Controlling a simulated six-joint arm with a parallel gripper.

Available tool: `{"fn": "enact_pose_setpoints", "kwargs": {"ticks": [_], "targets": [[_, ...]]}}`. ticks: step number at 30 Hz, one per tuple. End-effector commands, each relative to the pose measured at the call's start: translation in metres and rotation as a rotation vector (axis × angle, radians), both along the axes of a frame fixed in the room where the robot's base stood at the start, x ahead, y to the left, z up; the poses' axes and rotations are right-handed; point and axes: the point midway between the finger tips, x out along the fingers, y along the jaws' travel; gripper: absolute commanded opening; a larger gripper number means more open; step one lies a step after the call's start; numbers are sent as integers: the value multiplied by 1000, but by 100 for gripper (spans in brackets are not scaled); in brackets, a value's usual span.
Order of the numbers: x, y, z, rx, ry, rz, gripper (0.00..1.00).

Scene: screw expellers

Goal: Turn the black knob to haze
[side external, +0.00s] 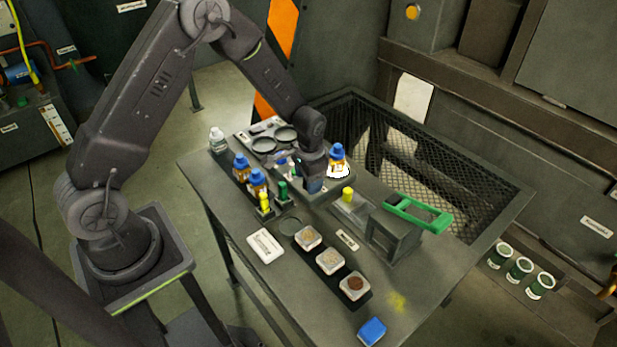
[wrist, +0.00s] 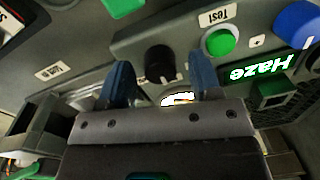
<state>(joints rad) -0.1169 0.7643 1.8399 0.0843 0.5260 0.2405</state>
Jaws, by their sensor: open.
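The black knob (wrist: 160,63) shows in the wrist view on a grey panel, just beyond and between my fingertips. It carries a pale pointer mark; which label it points to is too small to tell. My gripper (wrist: 163,80) is open, its two blue fingers spread left and right of the knob with nothing held. A glowing "Haze" sign (wrist: 262,73), upside down in the picture, is on the panel to the right. In the side external view my gripper (side external: 313,184) is low over the table's equipment, and the knob is hidden.
A green button (wrist: 219,42) under a "Test" label sits right of the knob, with a blue part (wrist: 298,20) farther right. Blue-capped bottles (side external: 241,167) stand left of my gripper.

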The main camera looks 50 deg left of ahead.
Motion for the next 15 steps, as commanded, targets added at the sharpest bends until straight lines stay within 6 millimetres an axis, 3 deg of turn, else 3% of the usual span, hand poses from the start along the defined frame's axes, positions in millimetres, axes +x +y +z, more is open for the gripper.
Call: {"fn": "enact_pose_setpoints", "kwargs": {"ticks": [8,15], "targets": [[1,0,3,0,-2,0,58],[1,-2,41,1,-7,0,58]]}}
